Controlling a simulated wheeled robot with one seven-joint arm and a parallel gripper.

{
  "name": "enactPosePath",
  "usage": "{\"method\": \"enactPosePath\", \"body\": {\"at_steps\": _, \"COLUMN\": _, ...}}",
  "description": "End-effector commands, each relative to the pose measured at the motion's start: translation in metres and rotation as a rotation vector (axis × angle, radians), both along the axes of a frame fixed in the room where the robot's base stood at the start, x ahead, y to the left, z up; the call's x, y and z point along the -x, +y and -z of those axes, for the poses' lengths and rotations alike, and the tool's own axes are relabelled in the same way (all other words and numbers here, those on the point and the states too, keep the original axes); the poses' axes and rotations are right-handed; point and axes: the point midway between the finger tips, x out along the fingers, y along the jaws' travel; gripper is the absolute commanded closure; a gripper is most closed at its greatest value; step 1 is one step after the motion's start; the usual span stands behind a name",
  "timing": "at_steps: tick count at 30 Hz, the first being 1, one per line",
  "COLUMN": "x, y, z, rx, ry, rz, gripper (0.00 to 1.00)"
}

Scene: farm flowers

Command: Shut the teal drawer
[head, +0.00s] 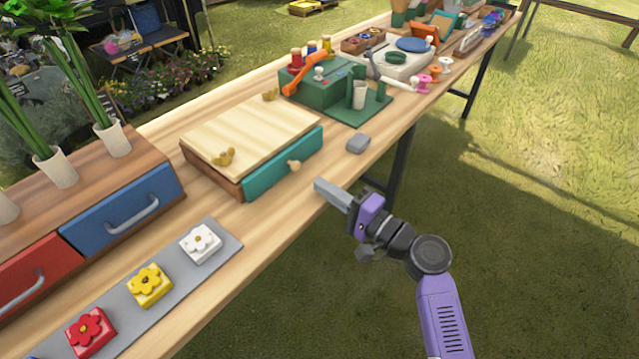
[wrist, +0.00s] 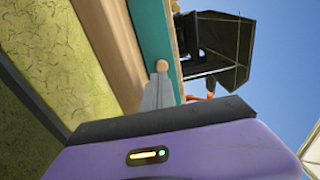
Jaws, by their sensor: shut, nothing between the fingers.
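The teal drawer (head: 283,162) is in a low wooden box (head: 251,128) on the table. Its teal front faces the near table edge and stands slightly out from under the box's pale top. A round wooden knob (head: 294,165) sits on the drawer front. My gripper (head: 318,184) is shut and empty, just in front of the drawer, near the table edge. In the wrist view the closed fingertips (wrist: 161,72) point at the knob (wrist: 162,65) and overlap it; I cannot tell whether they touch. The teal front also shows in the wrist view (wrist: 152,28).
A grey block (head: 358,143) lies right of the drawer. A grey strip (head: 213,262) with flower buttons and a cabinet with a blue drawer (head: 125,211) and a red drawer (head: 35,275) stand to the left. Bare tabletop lies before the drawer.

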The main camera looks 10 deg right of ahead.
Motion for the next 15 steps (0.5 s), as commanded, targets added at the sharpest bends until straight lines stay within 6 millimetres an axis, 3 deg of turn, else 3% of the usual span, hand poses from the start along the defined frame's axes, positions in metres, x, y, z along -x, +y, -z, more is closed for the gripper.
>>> {"method": "enactPosePath", "body": {"at_steps": 15, "x": 0.060, "y": -0.043, "z": 0.005, "rx": 0.000, "ry": 0.001, "rz": 0.003, "gripper": 1.00}}
